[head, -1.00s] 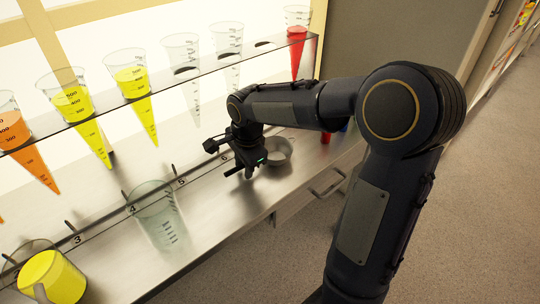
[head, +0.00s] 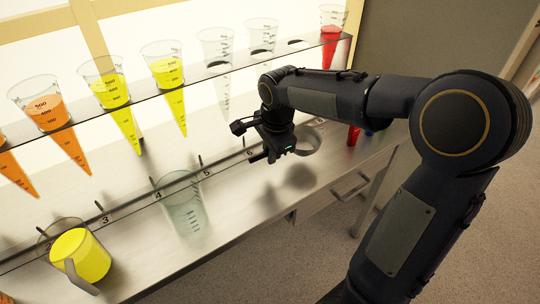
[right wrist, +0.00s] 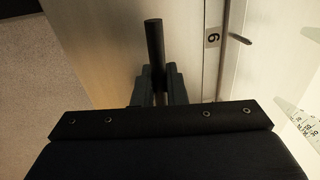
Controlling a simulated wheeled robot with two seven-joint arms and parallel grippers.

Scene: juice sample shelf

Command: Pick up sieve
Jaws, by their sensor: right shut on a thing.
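The sieve (head: 310,141) is a small round metal bowl just right of my right gripper (head: 264,156) in the head view. It is partly hidden behind the gripper. My right gripper is shut on its dark handle (right wrist: 153,40), which stands out between the fingers (right wrist: 160,88) in the right wrist view. The sieve is held above the metal counter (head: 240,203), and a shadow lies beneath it. The sieve's bowl does not show in the right wrist view. My left gripper is not in view.
A shelf (head: 204,74) above the counter holds cone-shaped cups with orange, yellow and red juice, some empty. On the counter stand a clear beaker (head: 183,205) and a jug of yellow juice (head: 80,255). A red object (head: 353,135) stands right of the sieve.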

